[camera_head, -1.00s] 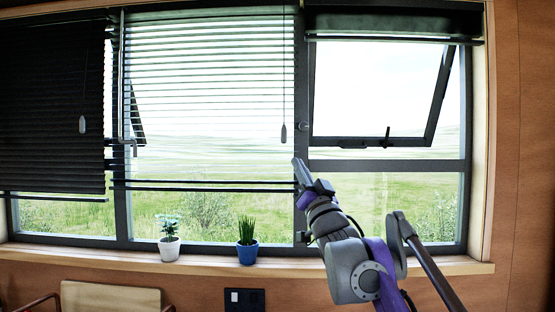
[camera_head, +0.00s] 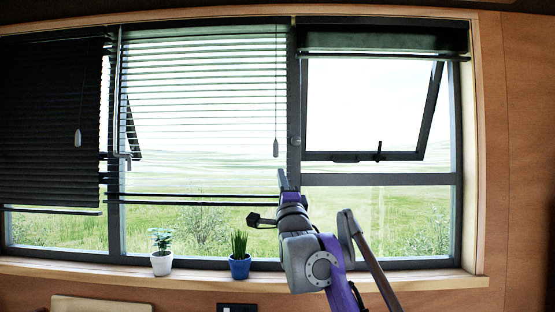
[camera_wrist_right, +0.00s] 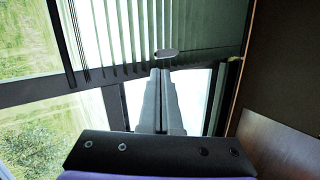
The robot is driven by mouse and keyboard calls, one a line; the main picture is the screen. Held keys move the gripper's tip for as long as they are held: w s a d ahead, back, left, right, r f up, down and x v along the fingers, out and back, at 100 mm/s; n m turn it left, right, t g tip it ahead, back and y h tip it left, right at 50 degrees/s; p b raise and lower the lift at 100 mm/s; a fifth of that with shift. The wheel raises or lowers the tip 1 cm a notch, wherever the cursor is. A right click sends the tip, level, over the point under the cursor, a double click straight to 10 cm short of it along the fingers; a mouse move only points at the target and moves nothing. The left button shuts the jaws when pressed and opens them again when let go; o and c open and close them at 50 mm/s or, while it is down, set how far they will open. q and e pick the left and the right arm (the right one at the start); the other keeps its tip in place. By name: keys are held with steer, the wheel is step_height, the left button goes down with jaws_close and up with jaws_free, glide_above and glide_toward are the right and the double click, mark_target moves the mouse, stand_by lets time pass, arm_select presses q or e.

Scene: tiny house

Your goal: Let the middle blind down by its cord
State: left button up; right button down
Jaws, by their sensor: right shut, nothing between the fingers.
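The middle blind (camera_head: 200,100) has pale, open slats spread over most of its window, with its dark bottom rail (camera_head: 195,200) well above the sill. Its cord (camera_head: 276,80) hangs along its right side and ends in a small grey tassel (camera_head: 276,148). My right gripper (camera_head: 282,180) is shut and empty, pointing up just below the tassel in the head view. In the right wrist view the closed fingers (camera_wrist_right: 160,74) point at the tassel (camera_wrist_right: 167,54), which appears just past their tips; I cannot tell whether they touch. My left gripper is not in view.
The left blind (camera_head: 50,120) is dark and lowered, with its own tassel (camera_head: 78,138). The right blind (camera_head: 382,38) is gathered at the top over a tilted-open pane (camera_head: 430,110). Two potted plants, white (camera_head: 161,263) and blue (camera_head: 240,266), stand on the sill (camera_head: 400,279).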

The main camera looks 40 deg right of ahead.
mark_target(276, 156)
steer(key=p+x, duration=0.3)
steer(key=x, duration=0.3)
steer(key=shift+r, duration=0.2)
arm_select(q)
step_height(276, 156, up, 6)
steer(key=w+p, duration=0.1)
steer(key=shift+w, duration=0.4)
arm_select(e)
steer(key=shift+w+d+r, duration=0.25)
steer(key=shift+w+d, duration=0.05)
steer(key=shift+w, duration=0.3)
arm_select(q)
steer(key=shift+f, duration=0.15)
arm_select(e)
steer(key=shift+s, duration=0.1)
